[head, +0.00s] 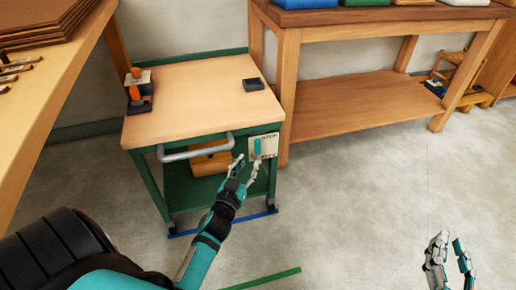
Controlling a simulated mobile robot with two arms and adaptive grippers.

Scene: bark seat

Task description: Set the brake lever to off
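The brake lever (257,147) is a small teal handle on a pale plate (269,146) at the front right corner of a green cart with a wooden top (195,95). The lever stands about upright; the lettering on the plate is too small to read. My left gripper (247,163) is just below the lever, in front of the plate, with its fingers apart and nothing between them. Whether a fingertip touches the plate or lever, I cannot tell. My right gripper (450,243) is open and empty at the lower right, far from the cart.
The cart has a grey handle bar (195,147), an orange-handled tool (137,92) and a dark block (253,84) on top. A wooden box (210,160) sits underneath. A workbench (375,105) stands behind right, another table (45,85) left. A green strip (262,279) lies on open floor.

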